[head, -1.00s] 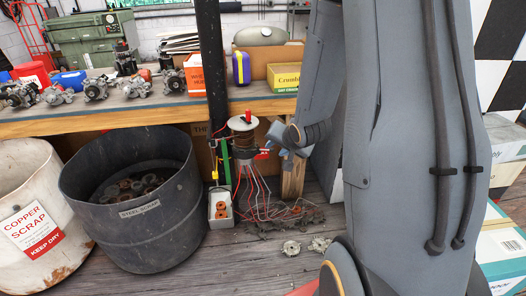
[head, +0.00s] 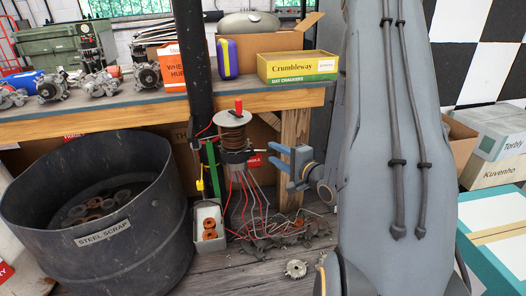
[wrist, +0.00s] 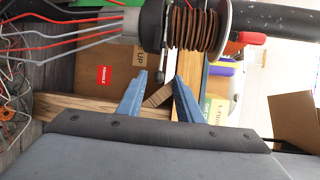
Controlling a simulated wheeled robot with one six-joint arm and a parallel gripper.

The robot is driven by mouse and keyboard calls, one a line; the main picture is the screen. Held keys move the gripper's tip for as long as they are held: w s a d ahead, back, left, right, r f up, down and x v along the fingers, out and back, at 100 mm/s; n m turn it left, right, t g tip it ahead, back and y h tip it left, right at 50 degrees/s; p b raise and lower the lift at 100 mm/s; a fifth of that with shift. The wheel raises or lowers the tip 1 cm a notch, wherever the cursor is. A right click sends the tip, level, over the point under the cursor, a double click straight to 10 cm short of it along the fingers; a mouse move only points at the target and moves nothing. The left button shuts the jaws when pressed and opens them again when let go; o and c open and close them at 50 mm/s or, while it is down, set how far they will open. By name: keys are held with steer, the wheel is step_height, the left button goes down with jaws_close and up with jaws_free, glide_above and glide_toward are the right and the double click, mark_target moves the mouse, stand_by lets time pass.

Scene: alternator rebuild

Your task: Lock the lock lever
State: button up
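A red lever (head: 238,104) stands up on top of a spool wound with copper-brown wire (head: 233,136), on an upright stand before the workbench. In the wrist view the same red lever (wrist: 249,38) shows at the end of the spool (wrist: 194,28). I cannot tell from its look whether it is locked. My gripper (head: 267,154) is to the right of the spool and lower than the lever, pointing left.
Red and grey wires (head: 250,200) hang below the spool to a tangle on the floor. A steel scrap bin (head: 110,240) stands left, a small box (head: 208,238) beside the stand. The bench (head: 130,110) carries alternators and a Crumbleway box (head: 298,67). A black post (head: 190,60) rises behind.

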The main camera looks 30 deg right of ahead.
steer(key=w+a+f+b, duration=0.1)
steer(key=w, duration=0.6)
steer(key=shift+w+b, duration=0.3)
steer(key=shift+w, duration=0.05)
jaws_close()
